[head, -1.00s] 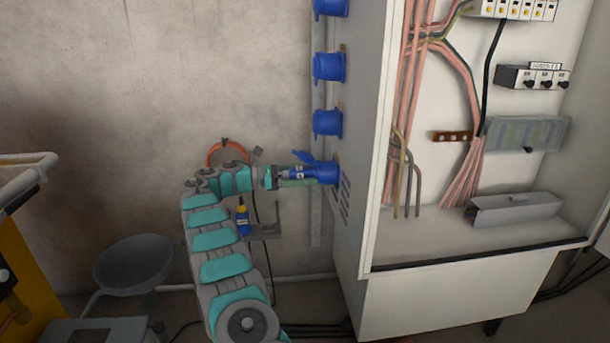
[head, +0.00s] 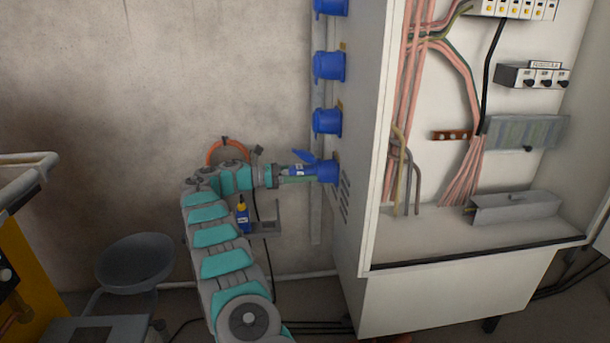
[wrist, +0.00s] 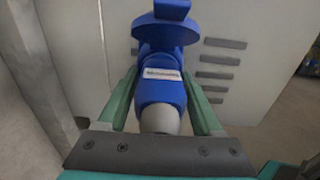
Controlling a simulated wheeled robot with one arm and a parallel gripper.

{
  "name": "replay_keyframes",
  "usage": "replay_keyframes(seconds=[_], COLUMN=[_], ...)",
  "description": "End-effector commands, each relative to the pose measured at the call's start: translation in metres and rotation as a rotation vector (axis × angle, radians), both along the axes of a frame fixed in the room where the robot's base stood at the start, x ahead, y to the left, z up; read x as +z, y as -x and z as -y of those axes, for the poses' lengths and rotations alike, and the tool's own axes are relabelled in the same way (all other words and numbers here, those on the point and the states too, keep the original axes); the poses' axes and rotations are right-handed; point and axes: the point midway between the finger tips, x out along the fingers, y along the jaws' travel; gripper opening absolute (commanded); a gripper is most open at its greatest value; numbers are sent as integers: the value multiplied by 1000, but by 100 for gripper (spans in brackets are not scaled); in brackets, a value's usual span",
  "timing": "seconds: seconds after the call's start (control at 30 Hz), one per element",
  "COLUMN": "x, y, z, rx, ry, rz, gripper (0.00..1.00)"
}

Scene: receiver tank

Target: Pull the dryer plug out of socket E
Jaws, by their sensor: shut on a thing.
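The dryer plug (wrist: 160,92) is a blue body with a pale label and a grey rear end. It sits in line with the lowest blue socket (head: 327,171) on the cabinet's left side, taken to be socket E, whose lid (wrist: 165,28) is raised. The plug appears to be in the socket; how deep I cannot tell. My gripper (wrist: 160,105) has its green fingers on both sides of the plug and is shut on it. In the head view my gripper (head: 298,176) reaches the socket from the left, partly hiding the plug.
More blue sockets (head: 327,121) line the cabinet side above. The open cabinet (head: 450,300) stands right of my arm. A bracket (head: 270,222) with a blue bottle (head: 242,219) is on the wall below, and an orange loop (head: 228,150) hangs behind my wrist. A grey basin (head: 135,262) stands left.

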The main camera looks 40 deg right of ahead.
Motion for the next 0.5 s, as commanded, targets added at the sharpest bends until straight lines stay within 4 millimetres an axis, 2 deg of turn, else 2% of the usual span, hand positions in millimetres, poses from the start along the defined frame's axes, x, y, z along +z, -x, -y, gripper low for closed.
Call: replay_keyframes(seconds=[0.07,0.37,0.5], x=[0,0,0], y=[0,0,0], z=[0,0,0], rx=[0,0,0], ry=[0,0,0], rz=[0,0,0], gripper=[36,2,0])
